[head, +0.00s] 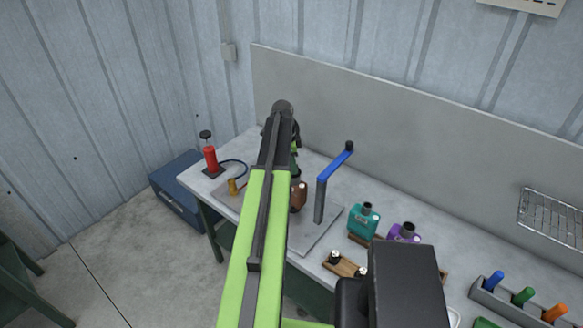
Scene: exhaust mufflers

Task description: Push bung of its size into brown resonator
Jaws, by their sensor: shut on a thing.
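The brown resonator (299,197) stands on a grey plate on the workbench, partly hidden behind my arm. My gripper (295,150) is at the far end of my arm, just above and behind the brown resonator in this view. Its fingertips are mostly hidden by my own arm. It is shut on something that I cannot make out. Two small dark bungs with pale parts, one at the left (334,257) and one at the right (361,272), sit in a wooden holder (345,268). Whether anything sits in the brown resonator's mouth is hidden.
A blue crank handle (336,165) on a grey post rises right of the brown resonator. A teal resonator (363,220) and a purple one (404,233) stand further right. A red bottle (210,158) with a hose stands left. A rack (510,305) holds coloured handles.

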